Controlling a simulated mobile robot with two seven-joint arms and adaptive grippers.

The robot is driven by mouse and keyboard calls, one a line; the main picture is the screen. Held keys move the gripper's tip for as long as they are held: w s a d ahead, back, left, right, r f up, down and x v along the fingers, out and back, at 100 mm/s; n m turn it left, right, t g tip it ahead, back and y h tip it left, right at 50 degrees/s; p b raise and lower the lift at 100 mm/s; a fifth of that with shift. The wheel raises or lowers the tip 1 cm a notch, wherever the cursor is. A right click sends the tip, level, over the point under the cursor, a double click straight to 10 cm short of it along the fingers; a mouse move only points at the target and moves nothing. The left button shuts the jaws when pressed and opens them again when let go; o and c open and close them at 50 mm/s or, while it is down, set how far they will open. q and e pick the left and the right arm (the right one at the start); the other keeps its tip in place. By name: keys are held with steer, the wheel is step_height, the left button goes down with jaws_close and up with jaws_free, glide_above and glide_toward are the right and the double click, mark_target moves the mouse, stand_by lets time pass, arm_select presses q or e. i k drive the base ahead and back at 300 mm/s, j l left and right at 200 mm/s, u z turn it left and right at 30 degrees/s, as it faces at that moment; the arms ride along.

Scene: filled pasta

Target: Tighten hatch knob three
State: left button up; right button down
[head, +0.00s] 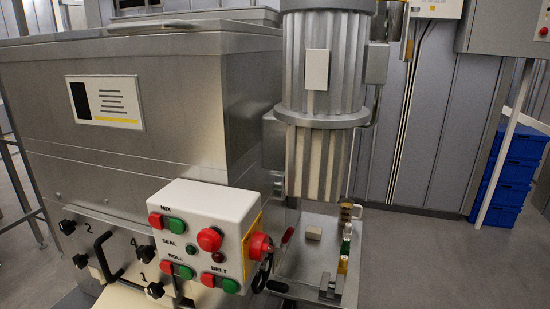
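The hatch is low on the left of the machine's front, with a black bar handle (102,257) in its middle. Knob two (67,227) is at the upper left, beside the printed 2. Another knob (80,261) is at the lower left; I see no number by it. I cannot tell how tight any knob is. Neither gripper shows.
A white control box (203,237) with red and green buttons juts out right of the hatch, near knob three. A metal tray (310,262) with small items stands right of it, below a ribbed motor (326,65). Blue crates (505,180) stand at far right; grey floor is clear.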

mark_target(80, 261)
steer(key=u, duration=1.4)
